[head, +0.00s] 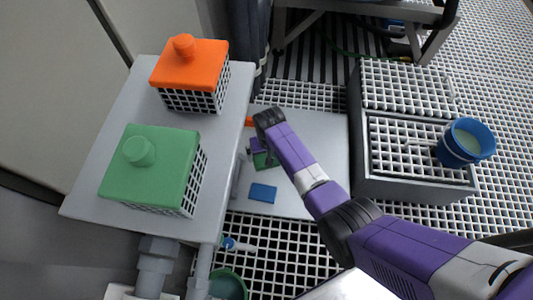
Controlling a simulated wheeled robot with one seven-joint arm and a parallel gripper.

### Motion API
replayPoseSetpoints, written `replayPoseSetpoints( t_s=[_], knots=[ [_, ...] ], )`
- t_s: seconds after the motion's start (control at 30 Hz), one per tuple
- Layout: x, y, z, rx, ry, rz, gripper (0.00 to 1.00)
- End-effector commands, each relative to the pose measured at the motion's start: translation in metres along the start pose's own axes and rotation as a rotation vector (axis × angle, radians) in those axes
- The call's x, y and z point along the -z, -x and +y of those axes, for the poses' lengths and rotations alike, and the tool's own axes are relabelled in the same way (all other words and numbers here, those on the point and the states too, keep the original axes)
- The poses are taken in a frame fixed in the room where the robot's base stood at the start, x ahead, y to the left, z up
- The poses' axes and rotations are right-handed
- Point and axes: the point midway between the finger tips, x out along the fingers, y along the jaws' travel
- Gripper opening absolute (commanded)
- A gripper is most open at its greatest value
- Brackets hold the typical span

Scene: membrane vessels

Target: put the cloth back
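No item is clearly recognisable as the cloth. A flat blue piece (262,193) lies on the low grey surface (310,150) in the middle, and a dark green piece (264,160) lies just behind it. Either could be the cloth. My arm reaches in from the lower right and bends down at its black wrist joint, above the green piece. My gripper (260,150) is small and dark there. Its fingers cannot be made out, and I cannot tell whether it touches or holds the green piece. The blue piece is apart from it.
A raised grey table at left holds an orange-lidded crate (190,66) and a green-lidded crate (150,168). An orange item (249,121) shows beside its edge. A blue bucket (466,142) stands on a grated box (410,125) at right. A green bucket (228,286) is below.

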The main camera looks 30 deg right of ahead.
Motion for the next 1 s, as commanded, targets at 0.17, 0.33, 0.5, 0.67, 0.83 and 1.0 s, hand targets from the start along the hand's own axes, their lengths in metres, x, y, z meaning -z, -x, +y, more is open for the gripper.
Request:
replayPoseSetpoints(
  t_s=[0.17,0.33,0.5,0.67,0.83,1.0],
  knots=[
    [0.0,0.041,0.0,0.0,0.0,0.001,1.0],
    [0.0,0.061,0.0,0.0,0.0,0.001,1.0],
    [-0.001,0.068,0.0,0.0,0.0,-0.001,1.0],
    [-0.001,0.068,0.0,0.0,0.0,-0.001,1.0],
    [-0.008,0.062,0.002,0.003,0.003,0.012,1.0],
    [-0.045,0.042,0.011,0.021,0.019,0.104,1.0]
  ],
)
